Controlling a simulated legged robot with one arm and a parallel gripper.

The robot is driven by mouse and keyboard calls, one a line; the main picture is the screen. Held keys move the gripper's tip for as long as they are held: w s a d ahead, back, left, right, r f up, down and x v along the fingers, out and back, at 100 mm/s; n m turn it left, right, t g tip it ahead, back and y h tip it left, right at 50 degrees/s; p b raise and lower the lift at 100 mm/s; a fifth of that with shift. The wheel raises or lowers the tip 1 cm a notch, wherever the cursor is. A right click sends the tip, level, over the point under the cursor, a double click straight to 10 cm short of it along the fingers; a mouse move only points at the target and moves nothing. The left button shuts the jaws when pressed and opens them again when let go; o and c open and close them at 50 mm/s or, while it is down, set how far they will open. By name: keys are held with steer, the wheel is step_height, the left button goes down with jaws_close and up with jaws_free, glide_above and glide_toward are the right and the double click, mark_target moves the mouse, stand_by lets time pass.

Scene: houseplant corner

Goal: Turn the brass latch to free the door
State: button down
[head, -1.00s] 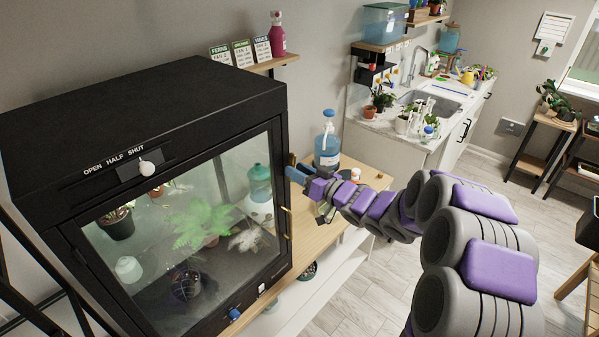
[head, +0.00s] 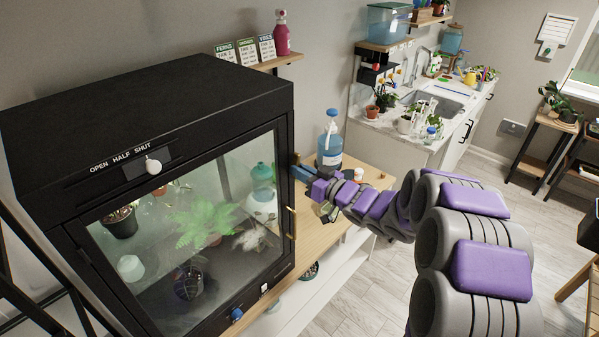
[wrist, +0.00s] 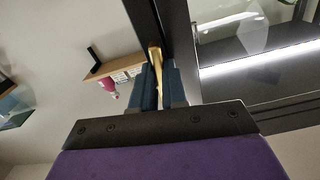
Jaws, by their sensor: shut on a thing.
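The black cabinet (head: 150,105) stands at left with its glass door (head: 255,165) closed in its frame. A slim brass handle-like piece (head: 290,222) shows on the door's right edge in the head view. My gripper (head: 300,171) is at the cabinet's right front edge, above that piece. In the wrist view my gripper (wrist: 158,80) has its two dark blue fingers closed on the brass latch (wrist: 156,58), which stands upright between them beside a black frame edge. The latch's mount is partly hidden by the fingers.
A blue pump bottle (head: 329,145) stands on the wooden bench (head: 318,232) just behind my gripper. Ferns and pots sit inside the cabinet. A white knob (head: 153,166) is on the cabinet front under "OPEN HALF SHUT".

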steer(key=shift+d+n, duration=0.15)
steer(key=shift+n, duration=0.65)
steer(key=c, duration=1.2)
jaws_free()
steer(key=shift+s+d+r, duration=0.1)
steer(key=shift+d, duration=0.15)
steer(key=shift+o, duration=0.2)
